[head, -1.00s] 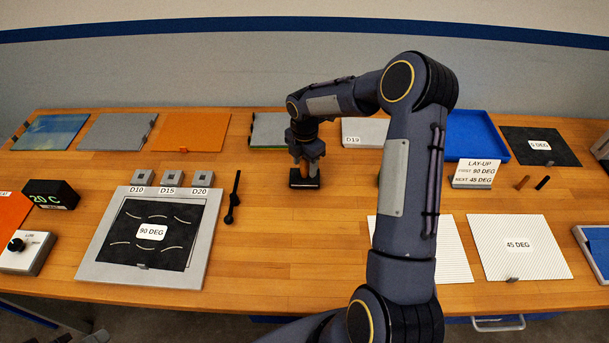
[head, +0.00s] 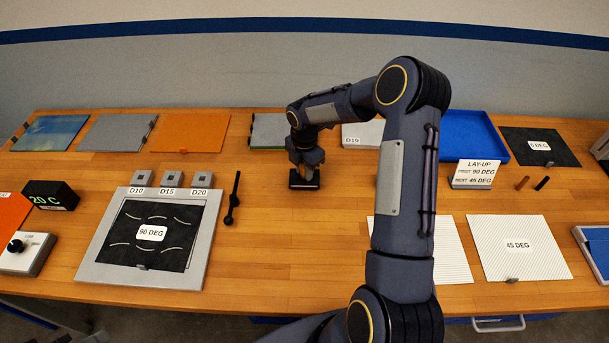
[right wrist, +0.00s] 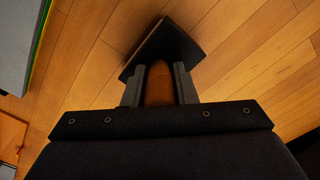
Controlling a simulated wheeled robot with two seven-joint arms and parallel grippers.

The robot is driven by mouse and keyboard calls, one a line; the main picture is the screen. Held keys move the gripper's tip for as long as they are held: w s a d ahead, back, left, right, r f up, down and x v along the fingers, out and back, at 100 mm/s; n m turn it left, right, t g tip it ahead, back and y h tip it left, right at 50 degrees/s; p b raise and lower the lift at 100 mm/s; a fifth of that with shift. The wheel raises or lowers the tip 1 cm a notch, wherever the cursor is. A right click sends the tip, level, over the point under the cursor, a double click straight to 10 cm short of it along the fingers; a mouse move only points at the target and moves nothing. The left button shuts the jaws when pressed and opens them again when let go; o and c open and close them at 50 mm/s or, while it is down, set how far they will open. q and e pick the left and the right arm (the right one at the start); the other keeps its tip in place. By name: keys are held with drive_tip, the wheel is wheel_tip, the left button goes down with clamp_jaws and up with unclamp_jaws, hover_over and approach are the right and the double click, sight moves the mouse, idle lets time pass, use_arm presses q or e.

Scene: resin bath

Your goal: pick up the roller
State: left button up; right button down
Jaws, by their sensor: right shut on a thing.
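What I take to be the roller has a brown rounded handle (right wrist: 159,84) and a dark, flat, block-like part (right wrist: 172,47), both in the right wrist view. In the head view its dark lower part (head: 303,183) shows at the table's middle, below my right gripper. My right gripper (head: 305,163) points down over it. In the right wrist view its two grey fingers (right wrist: 159,88) are shut on the brown handle from both sides. I cannot tell whether the dark part touches the table. My left gripper is not in view.
A slim black tool (head: 234,197) lies to the left, beside the grey plate (head: 88,270) with the 90 DEG sheet. A blue tray (head: 478,140) and a LAY-UP sign (head: 473,173) stand to the right. The wooden table (head: 290,245) in front is clear.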

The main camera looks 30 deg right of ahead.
drive_tip(key=shift+r, duration=0.1)
drive_tip(key=shift+r, duration=0.7)
drive_tip(key=s+a+r, duration=0.9)
drive_tip(key=s+r, duration=0.1)
drive_tip(key=r, duration=0.1)
drive_tip(key=shift+s+a+r, duration=0.15)
drive_tip(key=shift+s+r, duration=0.05)
drive_tip(key=shift+s, duration=0.05)
